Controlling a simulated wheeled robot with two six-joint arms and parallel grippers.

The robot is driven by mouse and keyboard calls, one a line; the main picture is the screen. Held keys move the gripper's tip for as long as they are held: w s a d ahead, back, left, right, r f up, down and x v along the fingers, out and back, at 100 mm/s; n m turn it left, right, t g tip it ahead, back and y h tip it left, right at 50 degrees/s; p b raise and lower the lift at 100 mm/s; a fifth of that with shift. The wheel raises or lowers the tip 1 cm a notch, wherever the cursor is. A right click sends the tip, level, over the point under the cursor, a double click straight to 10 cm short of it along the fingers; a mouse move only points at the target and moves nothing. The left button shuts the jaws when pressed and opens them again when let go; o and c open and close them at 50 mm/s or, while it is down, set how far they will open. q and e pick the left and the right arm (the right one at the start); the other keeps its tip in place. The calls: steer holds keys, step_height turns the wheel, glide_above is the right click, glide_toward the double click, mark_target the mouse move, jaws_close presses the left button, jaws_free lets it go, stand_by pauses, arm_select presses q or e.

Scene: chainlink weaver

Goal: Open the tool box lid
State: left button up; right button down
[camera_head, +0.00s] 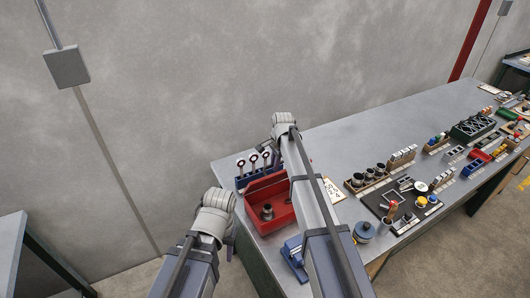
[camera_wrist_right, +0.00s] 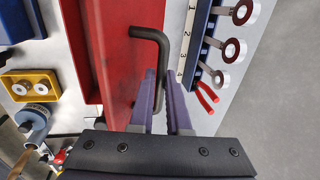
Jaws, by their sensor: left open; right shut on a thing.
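The red tool box (camera_head: 283,216) stands near the left end of the table. Its inside shows, with a dark round part (camera_head: 267,211) in it. A red panel, which looks like the lid (camera_head: 262,189), stands raised at its back side. In the right wrist view the red lid (camera_wrist_right: 112,60) carries a bent black handle (camera_wrist_right: 150,33). My right gripper (camera_wrist_right: 162,98) is shut on the handle; in the head view it (camera_head: 266,150) is beyond the box, partly hidden by its wrist. My left gripper (camera_head: 230,248) is open beside the box's front left, mostly hidden by its own wrist.
A blue rack (camera_head: 243,181) with several ring-topped tools stands just behind the box. Blue part (camera_head: 294,257) lies at the near table edge. Wooden trays, a dark board (camera_head: 376,205) and small parts fill the table to the right.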

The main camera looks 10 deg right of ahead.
steer(key=w+a+f+g+b, duration=0.1)
steer(key=w+a+g, duration=0.1)
steer(key=w, duration=0.5)
steer(key=shift+w+a+f+h+b, duration=0.25)
steer(key=shift+a+f+h+b, duration=0.05)
steer(key=shift+a+f+h, duration=0.1)
steer(key=c, duration=0.8)
jaws_free()
steer(key=shift+r, duration=0.15)
step_height(320, 180, up, 9)
steer(key=p, duration=0.9)
